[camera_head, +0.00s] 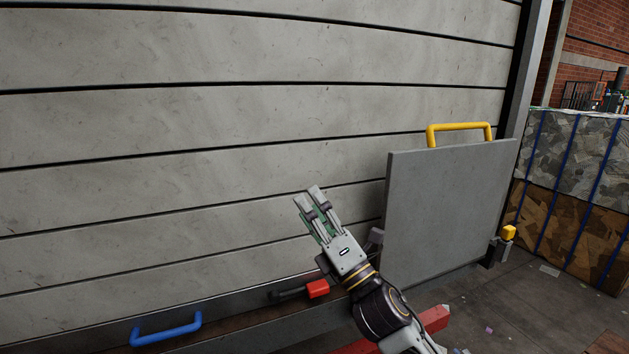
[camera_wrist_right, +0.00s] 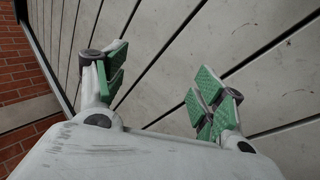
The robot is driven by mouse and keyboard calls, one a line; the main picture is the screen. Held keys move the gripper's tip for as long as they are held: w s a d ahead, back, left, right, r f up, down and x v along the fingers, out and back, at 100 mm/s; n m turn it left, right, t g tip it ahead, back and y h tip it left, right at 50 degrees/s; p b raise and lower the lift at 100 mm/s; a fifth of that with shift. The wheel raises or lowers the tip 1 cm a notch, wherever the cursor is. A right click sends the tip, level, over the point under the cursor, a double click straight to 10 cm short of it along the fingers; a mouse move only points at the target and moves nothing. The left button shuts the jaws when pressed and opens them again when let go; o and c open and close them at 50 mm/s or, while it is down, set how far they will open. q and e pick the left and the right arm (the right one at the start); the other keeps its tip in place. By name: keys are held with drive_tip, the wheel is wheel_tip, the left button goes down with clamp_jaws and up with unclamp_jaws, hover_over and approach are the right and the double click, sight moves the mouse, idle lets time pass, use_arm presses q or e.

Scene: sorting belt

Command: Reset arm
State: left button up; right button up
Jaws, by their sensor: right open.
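My right gripper (camera_head: 309,201) is raised in front of the grey slatted wall, left of the grey panel. In the right wrist view the gripper (camera_wrist_right: 158,88) shows its two fingers with green pads spread wide apart. Nothing is between them, and the slatted wall is behind. My left gripper is not in view.
A grey upright panel (camera_head: 450,205) with a yellow handle (camera_head: 459,127) stands right of my gripper. A red-tipped lever (camera_head: 317,288) and a blue handle (camera_head: 166,330) sit low along the slatted wall (camera_head: 200,130). Strapped bales (camera_head: 570,225) stand at the far right.

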drive_tip(key=d+f+m+g+h, duration=0.2)
drive_tip(key=d+f+m+h, duration=0.55)
drive_tip(key=f+m, duration=0.35)
drive_tip(key=d+f+m+g+h, duration=0.2)
drive_tip(key=d+f+m+h, duration=0.6)
drive_tip(key=f, duration=0.5)
drive_tip(key=s+d+f+m+g, duration=0.4)
drive_tip(key=s+f+m+g, duration=0.15)
drive_tip(key=s+f, duration=0.55)
drive_tip(key=s+d+f+m+g, duration=0.3)
drive_tip(key=s+f+m+g, duration=0.25)
drive_tip(key=s+f, duration=0.55)
drive_tip(key=s+f+g+p, duration=0.1)
drive_tip(key=s+f+p, duration=0.1)
drive_tip(key=f, duration=1.3)
drive_tip(key=s+f+g+p, duration=0.1)
drive_tip(key=s+f, duration=0.2)
drive_tip(key=f, duration=1.2)
drive_tip(key=s+d+f+p, duration=0.1)
drive_tip(key=s+d+f, duration=0.1)
drive_tip(key=s+f, duration=0.6)
drive_tip(key=s+d+f+g+p, duration=0.1)
drive_tip(key=s+d+f, duration=0.1)
drive_tip(key=s+f, duration=0.6)
drive_tip(key=s, duration=0.5)
drive_tip(key=shift+s+d+f+n+p, duration=0.15)
drive_tip(key=shift+s+d+n+p, duration=0.05)
drive_tip(key=shift+n+p, duration=0.1)
